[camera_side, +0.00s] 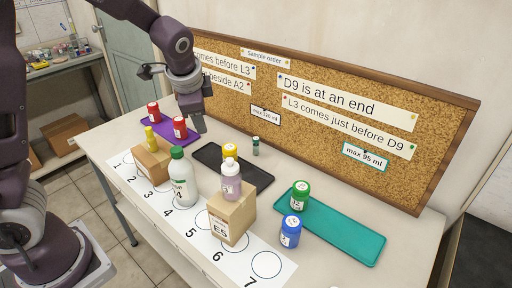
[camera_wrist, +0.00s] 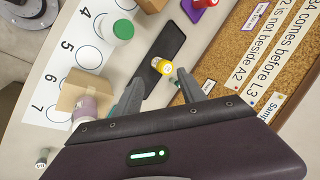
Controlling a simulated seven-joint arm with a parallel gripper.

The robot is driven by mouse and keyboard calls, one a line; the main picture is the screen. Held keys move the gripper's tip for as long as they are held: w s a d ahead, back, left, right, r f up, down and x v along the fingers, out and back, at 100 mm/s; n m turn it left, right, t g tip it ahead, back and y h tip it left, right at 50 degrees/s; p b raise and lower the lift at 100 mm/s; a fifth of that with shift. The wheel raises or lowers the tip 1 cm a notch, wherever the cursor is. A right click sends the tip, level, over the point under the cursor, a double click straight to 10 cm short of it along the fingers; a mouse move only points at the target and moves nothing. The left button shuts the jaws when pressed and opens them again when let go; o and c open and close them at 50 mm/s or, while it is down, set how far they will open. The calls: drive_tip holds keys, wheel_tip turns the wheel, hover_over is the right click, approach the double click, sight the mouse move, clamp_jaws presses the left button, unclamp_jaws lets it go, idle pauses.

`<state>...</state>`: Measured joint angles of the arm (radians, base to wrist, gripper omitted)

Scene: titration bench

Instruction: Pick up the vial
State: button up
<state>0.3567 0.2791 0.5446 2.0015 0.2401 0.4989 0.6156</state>
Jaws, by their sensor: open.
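A small vial (camera_side: 256,147) with a dark green cap stands upright behind the black tray, near the foot of the cork board, in the side view. I cannot make it out for certain in the wrist view. My gripper (camera_side: 199,122) hangs above the back of the bench, to the left of the vial and apart from it. In the wrist view my gripper (camera_wrist: 159,84) has its two fingers spread with nothing held between them. A yellow-capped jar (camera_wrist: 163,67) shows just beyond the fingertips.
A black tray (camera_side: 262,181), purple tray (camera_side: 153,124) with red-capped jars, and teal tray (camera_side: 350,238) lie on the bench. A green-capped bottle (camera_side: 182,178), a cardboard box (camera_side: 232,217) bearing a pinkish bottle (camera_side: 231,186), and a blue jar (camera_side: 290,232) stand in front.

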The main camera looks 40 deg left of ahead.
drive_tip(key=w+a+f+m+t+y, duration=0.1)
drive_tip(key=w+a+f+m+y, duration=0.3)
drive_tip(key=w+f+m, duration=0.4)
drive_tip(key=m+t+y, duration=0.1)
drive_tip(key=m+t, duration=0.4)
drive_tip(key=m, duration=0.7)
hover_over(256, 143)
drive_tip(key=s+d, duration=0.2)
drive_tip(key=s, duration=0.1)
wheel_tip(256, 143, down, 6)
drive_tip(key=f, duration=0.6)
drive_tip(key=shift+w+d+f, duration=0.15)
drive_tip(key=shift+d+f, duration=0.1)
drive_tip(key=shift+f, duration=0.1)
drive_tip(key=x, duration=0.5)
drive_tip(key=shift+f, duration=0.1)
clamp_jaws()
